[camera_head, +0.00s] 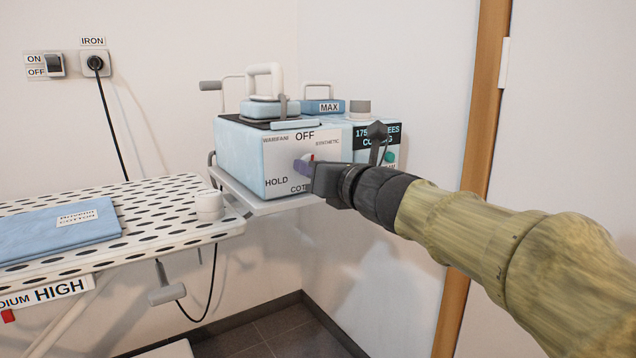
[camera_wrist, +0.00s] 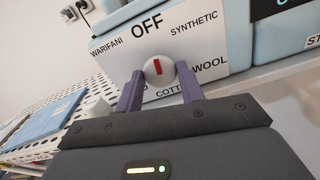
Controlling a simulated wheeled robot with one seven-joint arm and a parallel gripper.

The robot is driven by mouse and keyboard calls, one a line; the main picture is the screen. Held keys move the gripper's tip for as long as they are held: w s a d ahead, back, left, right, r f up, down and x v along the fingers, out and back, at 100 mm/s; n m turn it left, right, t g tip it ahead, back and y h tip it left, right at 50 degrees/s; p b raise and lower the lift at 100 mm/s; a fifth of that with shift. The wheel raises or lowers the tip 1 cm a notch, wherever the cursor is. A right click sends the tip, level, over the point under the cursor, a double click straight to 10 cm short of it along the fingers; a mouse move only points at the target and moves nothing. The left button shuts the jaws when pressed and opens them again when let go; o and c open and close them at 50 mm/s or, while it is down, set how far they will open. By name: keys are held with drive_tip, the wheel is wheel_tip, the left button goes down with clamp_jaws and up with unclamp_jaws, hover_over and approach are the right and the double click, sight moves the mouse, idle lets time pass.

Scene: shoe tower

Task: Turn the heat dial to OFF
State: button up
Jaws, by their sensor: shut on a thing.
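The heat dial (camera_wrist: 158,68) is a round white knob with a red pointer mark, on the white front panel of the light blue iron station (camera_head: 240,150). In the wrist view the red mark stands nearly upright, toward the word OFF (camera_wrist: 147,26) above it. The panel also reads SYNTHETIC, WOOL, COTTON, HOLD and WARIFANI. My gripper (camera_wrist: 160,88) has its two purple fingers on either side of the dial and is shut on it. In the head view my gripper (camera_head: 304,163) hides most of the dial.
A white iron (camera_head: 265,82) rests on top of the station. A perforated ironing board (camera_head: 160,210) with folded blue cloth (camera_head: 50,235) and a small white cylinder (camera_head: 209,204) lies to the left. A wall switch (camera_head: 54,63) and plugged socket (camera_head: 95,64) are at upper left.

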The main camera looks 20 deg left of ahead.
drive_tip(key=shift+a+f+n+b, duration=0.1)
drive_tip(key=shift+f+n+b, duration=0.1)
drive_tip(key=shift+n+b, duration=0.65)
drive_tip(key=shift+n, duration=0.35)
drive_tip(key=o, duration=1)
drive_tip(key=shift+r, duration=0.15)
